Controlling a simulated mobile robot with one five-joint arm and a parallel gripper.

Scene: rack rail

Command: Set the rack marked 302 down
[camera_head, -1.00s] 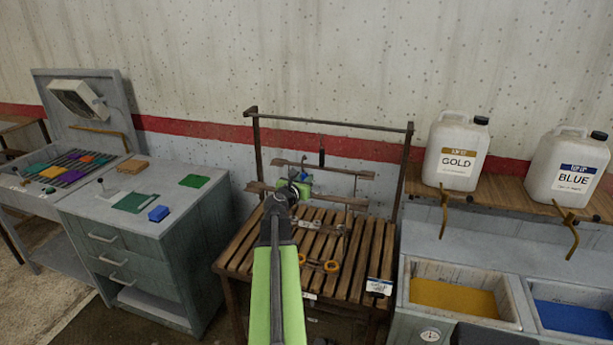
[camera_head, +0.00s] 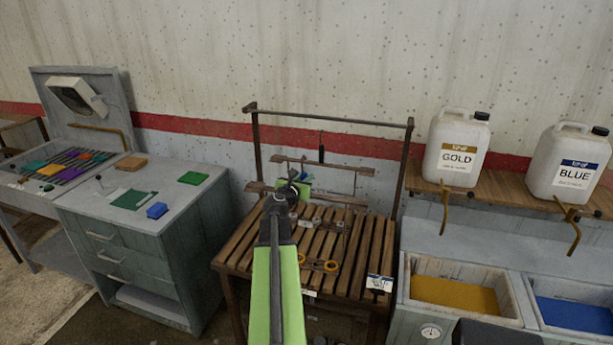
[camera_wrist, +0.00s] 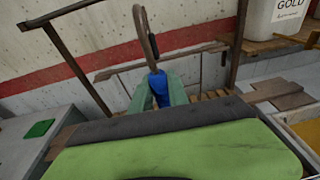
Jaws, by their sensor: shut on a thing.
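My gripper (camera_head: 300,187) is over the back of the slatted wooden table and is shut on a blue grip (camera_wrist: 158,84). A brown hook (camera_wrist: 146,32) rises from the grip in the wrist view, between my two green fingers. Brown bars (camera_head: 340,170) with thin vertical wires show around my gripper in the head view; they seem to belong to the rack. My arm hides part of it. No mark 302 can be read. I cannot tell whether the rack touches the table.
A rail (camera_head: 340,123) on two posts stands behind the slatted table (camera_head: 245,250). Orange rings (camera_head: 331,266) and a white tag (camera_head: 379,283) are on the table. A drawer cabinet (camera_head: 185,235) stands left. Jugs (camera_head: 457,170) and basins (camera_head: 430,310) are at the right.

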